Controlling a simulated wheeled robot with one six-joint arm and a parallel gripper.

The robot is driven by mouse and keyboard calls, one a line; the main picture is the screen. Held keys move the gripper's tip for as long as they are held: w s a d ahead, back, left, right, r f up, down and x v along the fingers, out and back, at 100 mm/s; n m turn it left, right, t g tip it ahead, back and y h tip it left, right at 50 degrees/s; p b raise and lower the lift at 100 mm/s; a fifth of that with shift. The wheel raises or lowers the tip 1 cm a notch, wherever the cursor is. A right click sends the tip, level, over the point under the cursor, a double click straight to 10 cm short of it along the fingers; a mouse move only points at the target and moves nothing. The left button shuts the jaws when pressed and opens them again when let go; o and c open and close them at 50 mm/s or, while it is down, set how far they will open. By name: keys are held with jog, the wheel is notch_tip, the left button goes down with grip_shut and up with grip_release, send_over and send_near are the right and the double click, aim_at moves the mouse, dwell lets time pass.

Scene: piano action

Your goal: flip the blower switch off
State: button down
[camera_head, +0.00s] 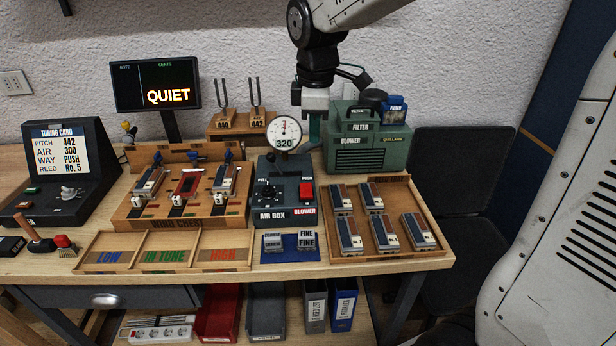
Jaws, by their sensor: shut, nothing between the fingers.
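The blower switch (306,189) is a red rocker on the right of the dark air box (285,217), above a red BLOWER label. I cannot tell from here which way the rocker is tilted. A round gauge (285,133) on top of the air box reads 320. My gripper (315,138) hangs pointing down behind and above the air box, between the gauge and the green blower (368,150). It is shut and empty, and apart from the switch. Its fingertips are small and hard to make out.
A black lever (268,190) stands left of the switch. A blue mat (290,250) with small blocks lies in front.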

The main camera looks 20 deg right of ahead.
aim_at(307, 186)
jog(key=shift+w+a+f+n, duration=0.2)
jog(key=shift+w+n, duration=0.1)
jog(key=shift+w, duration=0.25)
jog(key=shift+w+a+f+n, duration=0.1)
jog(key=shift+w+f+n, duration=0.15)
jog(key=shift+w, duration=0.3)
jog(key=f, duration=0.4)
jog(key=w+f, duration=0.1)
jog(key=f, duration=0.8)
jog(key=shift+w+d+f, duration=0.3)
jog(key=shift+f, duration=0.1)
jog(key=shift+a, duration=0.1)
